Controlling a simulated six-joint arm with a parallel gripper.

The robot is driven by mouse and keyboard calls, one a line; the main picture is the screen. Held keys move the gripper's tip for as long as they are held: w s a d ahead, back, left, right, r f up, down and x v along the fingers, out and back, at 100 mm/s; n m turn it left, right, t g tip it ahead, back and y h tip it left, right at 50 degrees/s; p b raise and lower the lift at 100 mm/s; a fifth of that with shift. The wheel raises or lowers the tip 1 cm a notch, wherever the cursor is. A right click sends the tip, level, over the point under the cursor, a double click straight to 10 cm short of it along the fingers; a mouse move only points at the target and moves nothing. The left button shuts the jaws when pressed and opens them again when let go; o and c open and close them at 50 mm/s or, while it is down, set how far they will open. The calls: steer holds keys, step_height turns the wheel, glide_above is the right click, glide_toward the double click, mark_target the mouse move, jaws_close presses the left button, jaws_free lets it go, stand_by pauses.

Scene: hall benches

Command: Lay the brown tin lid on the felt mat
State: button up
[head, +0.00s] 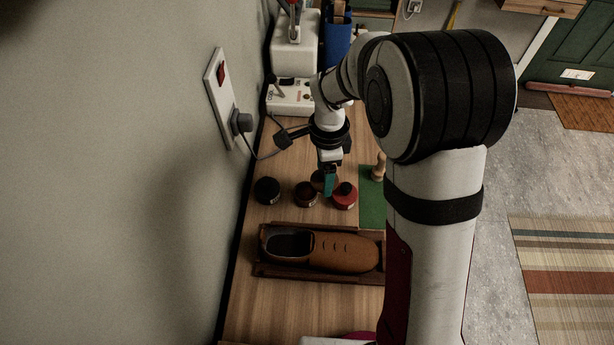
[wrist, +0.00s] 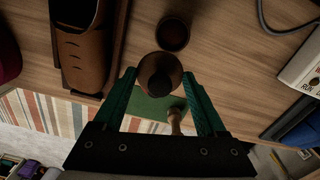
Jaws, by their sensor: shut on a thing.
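My gripper (wrist: 160,75), with teal fingers, is shut on the brown tin lid (wrist: 158,66), a round brown disc between its fingertips. In the head view my gripper (head: 326,192) is above the row of tins, and the lid (head: 318,178) shows partly behind a finger. The brown tin (head: 306,195) stands on the bench with a dark round top; a dark round tin (wrist: 173,34) shows beyond the lid in the wrist view. The green felt mat (head: 371,208) lies to the right of the tins, partly hidden by my arm. It also shows between my fingers (wrist: 146,104).
A black tin (head: 267,190) and a red tin (head: 345,198) flank the brown tin. A wooden-handled brush (head: 379,167) stands at the mat's far end. A brown shoe (head: 345,251) lies in a wooden tray (head: 262,268) in front. A white machine (head: 290,97) and cable are behind.

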steer(key=s+d+r, duration=0.1)
steer(key=s+d, duration=0.3)
steer(key=d, duration=0.7)
steer(key=s+d+r, duration=0.1)
steer(key=s+d, duration=0.4)
steer(key=d, duration=0.6)
steer(key=w+a+f, duration=0.4)
steer(key=a, duration=0.1)
steer(key=w+a+f, duration=0.2)
steer(key=w+a, duration=0.1)
steer(key=shift+f, duration=0.3)
steer(key=shift+w+a+f, duration=0.15)
steer(key=shift+f, duration=2.05)
steer(key=o, duration=1.2)
steer(key=shift+f, duration=0.1)
steer(key=shift+o, duration=0.2)
